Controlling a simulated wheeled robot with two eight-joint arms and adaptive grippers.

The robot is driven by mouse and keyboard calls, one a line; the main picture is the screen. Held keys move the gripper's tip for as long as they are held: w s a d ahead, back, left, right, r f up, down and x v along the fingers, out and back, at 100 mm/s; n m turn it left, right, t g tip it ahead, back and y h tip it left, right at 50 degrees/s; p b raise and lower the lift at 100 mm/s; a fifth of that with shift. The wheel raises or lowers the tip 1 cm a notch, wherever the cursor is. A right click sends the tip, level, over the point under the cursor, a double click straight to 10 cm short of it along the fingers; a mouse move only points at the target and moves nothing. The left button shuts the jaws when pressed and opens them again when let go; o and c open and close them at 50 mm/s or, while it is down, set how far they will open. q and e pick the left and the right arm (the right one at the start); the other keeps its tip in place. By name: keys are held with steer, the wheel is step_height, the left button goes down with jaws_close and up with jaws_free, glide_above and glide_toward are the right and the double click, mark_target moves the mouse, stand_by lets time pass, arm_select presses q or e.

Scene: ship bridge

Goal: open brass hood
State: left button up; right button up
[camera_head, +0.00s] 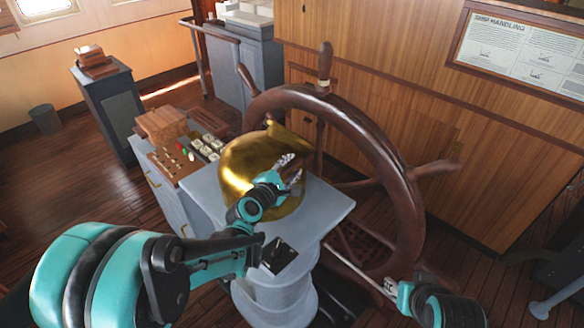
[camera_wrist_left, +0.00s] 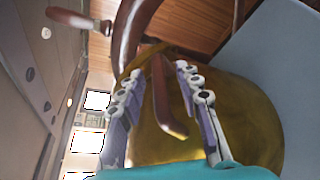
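My left gripper (camera_head: 290,172) is at the hood's right side. In the left wrist view its two fingers (camera_wrist_left: 160,72) are spread, with a reddish-brown bar-like handle (camera_wrist_left: 163,100) between them. Gaps show on both sides of the handle. My right gripper (camera_head: 391,287) is low at the right, near the wheel's lower rim; its fingers are too small to read.
The dark wooden ship's wheel (camera_head: 392,165) stands close to the right of the hood, its spokes sticking out. A control console (camera_head: 180,160) adjoins the pedestal on the left. A small black lever box (camera_head: 279,256) sits on the pedestal's front. Open floor lies at the left.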

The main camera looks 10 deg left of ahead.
arm_select(q)
steer(key=shift+w, duration=0.2)
jaws_close()
